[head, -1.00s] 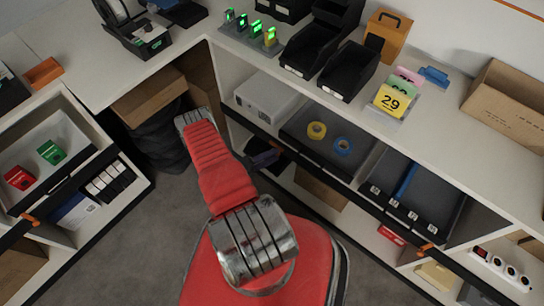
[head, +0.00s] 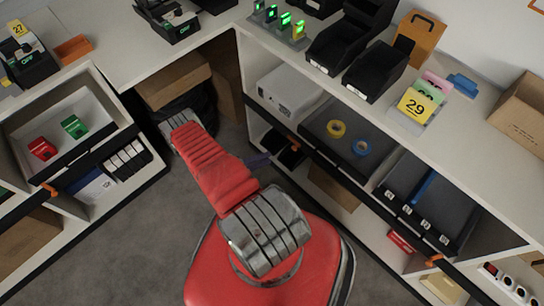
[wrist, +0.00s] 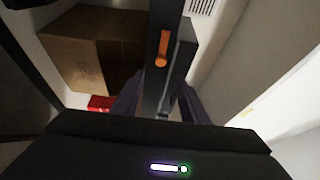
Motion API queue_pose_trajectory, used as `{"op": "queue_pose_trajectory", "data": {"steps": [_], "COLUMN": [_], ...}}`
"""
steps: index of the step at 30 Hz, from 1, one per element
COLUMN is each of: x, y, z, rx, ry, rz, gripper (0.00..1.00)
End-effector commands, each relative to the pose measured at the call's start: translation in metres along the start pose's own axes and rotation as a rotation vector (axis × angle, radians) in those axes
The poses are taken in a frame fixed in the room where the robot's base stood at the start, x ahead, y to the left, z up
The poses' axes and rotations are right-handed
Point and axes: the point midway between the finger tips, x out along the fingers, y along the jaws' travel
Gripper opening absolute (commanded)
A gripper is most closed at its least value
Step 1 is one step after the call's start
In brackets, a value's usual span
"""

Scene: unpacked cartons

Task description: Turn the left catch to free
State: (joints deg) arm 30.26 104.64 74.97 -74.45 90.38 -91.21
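The left catch is a small orange lever (head: 292,141) on the black front rail of the right-hand shelf unit in the head view. In the wrist view an orange catch (wrist: 162,48) lies lengthwise along the dark rail (wrist: 152,88), just beyond my fingers. My gripper (wrist: 158,100) is open, with a dark purple finger on each side of the rail. I see nothing held, and I cannot tell whether the fingers touch the rail. In the head view the gripper (head: 260,161) shows only partly, behind my red arm, just left of the left catch.
More orange catches sit on the right rail (head: 436,260) and on the left cabinet (head: 50,188). A grey tray (head: 322,112) with yellow and blue tape rolls is above the rail. A cardboard box (wrist: 90,50) and a red item (wrist: 100,102) are near my gripper. The floor is clear.

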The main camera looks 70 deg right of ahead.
Motion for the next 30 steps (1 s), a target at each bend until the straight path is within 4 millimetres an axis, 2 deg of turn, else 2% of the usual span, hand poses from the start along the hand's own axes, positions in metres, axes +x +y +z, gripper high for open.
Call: {"op": "queue_pose_trajectory", "data": {"steps": [3, 7, 30], "x": [-0.014, -0.021, -0.022], "y": [0.000, 0.000, 0.000], "z": [0.001, 0.001, 0.000], "rx": [0.001, 0.000, 0.010], "ry": [-0.002, -0.002, -0.001], "rz": [0.000, 0.000, 0.000], "gripper": [0.40, 0.40, 0.40]}}
